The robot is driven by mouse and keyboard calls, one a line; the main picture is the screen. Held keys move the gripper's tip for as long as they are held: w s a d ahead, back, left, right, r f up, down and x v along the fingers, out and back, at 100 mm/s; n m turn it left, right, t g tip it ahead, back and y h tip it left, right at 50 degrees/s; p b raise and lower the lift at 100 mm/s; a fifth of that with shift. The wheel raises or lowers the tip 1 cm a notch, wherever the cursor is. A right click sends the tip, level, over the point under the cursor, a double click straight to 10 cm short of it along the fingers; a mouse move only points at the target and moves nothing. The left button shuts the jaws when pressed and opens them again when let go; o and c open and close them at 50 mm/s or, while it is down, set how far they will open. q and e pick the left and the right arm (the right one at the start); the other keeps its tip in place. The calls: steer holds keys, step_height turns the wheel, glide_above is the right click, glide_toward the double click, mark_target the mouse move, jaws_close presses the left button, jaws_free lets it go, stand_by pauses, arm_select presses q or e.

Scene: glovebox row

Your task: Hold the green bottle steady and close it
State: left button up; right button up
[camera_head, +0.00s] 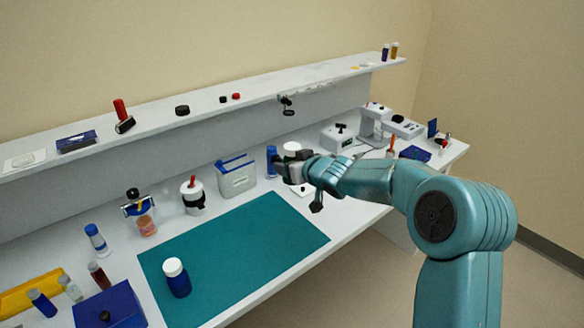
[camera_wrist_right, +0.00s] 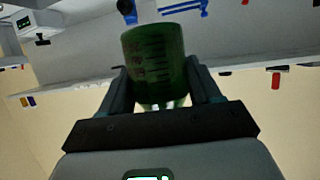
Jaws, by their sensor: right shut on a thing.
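A green translucent bottle with dark markings (camera_wrist_right: 153,62) sits between the two fingers of my right gripper (camera_wrist_right: 165,88) in the right wrist view. The gripper is shut on it. In the head view my right gripper (camera_head: 288,168) is above the bench, past the far right part of the teal mat. The green bottle cannot be made out there; a white round top (camera_head: 292,148) shows just behind the gripper, and I cannot tell whether it belongs to the bottle. My left gripper is not in view. No loose cap for the green bottle can be identified.
A dark blue bottle with a white lid (camera_head: 177,279) stands on the teal mat (camera_head: 240,240), otherwise clear. A grey-white bin (camera_head: 237,180) and a white jar (camera_head: 193,197) stand behind it. A blue box (camera_head: 108,307) is front left. A raised shelf (camera_head: 205,102) runs along the back.

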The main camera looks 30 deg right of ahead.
steer(key=o, duration=0.5)
steer(key=c, duration=0.8)
